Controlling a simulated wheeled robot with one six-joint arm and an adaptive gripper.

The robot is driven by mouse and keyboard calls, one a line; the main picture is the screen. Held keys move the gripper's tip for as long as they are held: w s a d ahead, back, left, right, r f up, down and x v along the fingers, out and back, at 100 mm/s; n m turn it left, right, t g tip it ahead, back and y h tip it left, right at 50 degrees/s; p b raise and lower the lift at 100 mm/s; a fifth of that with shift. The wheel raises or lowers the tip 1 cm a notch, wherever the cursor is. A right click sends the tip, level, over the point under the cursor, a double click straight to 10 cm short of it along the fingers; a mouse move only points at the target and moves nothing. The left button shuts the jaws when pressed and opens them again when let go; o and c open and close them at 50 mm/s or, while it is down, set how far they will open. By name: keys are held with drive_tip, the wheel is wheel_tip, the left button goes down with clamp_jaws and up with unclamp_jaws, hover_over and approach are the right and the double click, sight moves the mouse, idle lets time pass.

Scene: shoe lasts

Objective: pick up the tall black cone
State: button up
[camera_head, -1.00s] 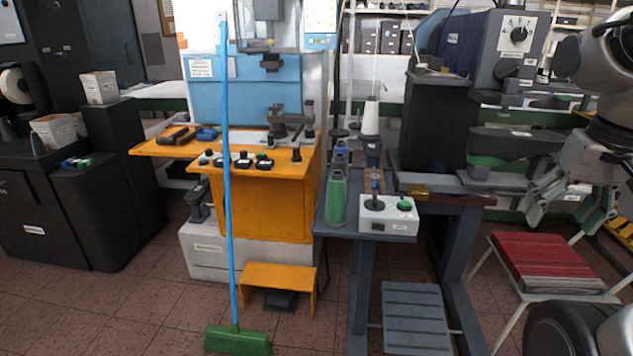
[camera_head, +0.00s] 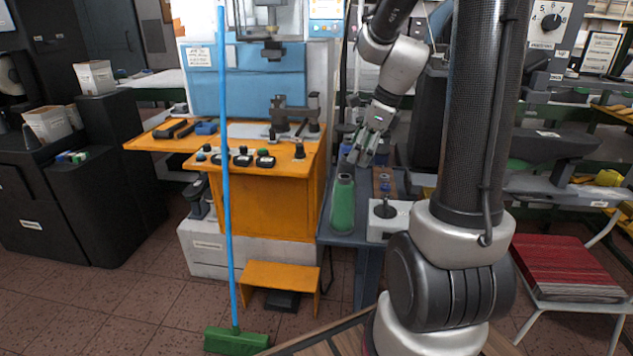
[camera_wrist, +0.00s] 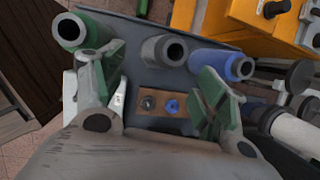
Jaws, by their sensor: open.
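A dark grey-black cone (camera_wrist: 163,50) with a hollow top shows in the wrist view, between a green cone (camera_wrist: 72,30) and a blue cone (camera_wrist: 228,64). It stands on the blue-grey table (camera_wrist: 145,80). My gripper (camera_wrist: 160,82) is open above the table, with nothing between its fingers; the dark cone appears ahead of the gap between them. In the head view my gripper (camera_head: 366,148) hangs just above and beside the green cone (camera_head: 343,203).
A wooden block (camera_wrist: 160,103) with small spools lies below the gripper. A white control box (camera_head: 388,222) with a black knob stands on the table's front. A white cone (camera_wrist: 296,136) is at the wrist view's right. The orange machine (camera_head: 265,200) stands beside the table.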

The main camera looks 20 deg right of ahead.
sight(347, 168)
drive_tip(key=m, duration=0.1)
drive_tip(key=w+m, duration=0.1)
drive_tip(key=m, duration=0.2)
drive_tip(key=shift+w+a+r, duration=0.1)
drive_tip(key=shift+w+a, duration=0.1)
drive_tip(key=shift+a, duration=0.1)
drive_tip(key=x, duration=0.7)
drive_tip(key=shift+f, duration=0.35)
drive_tip(key=shift+d+t, duration=0.1)
drive_tip(key=shift+t, duration=0.2)
clamp_jaws()
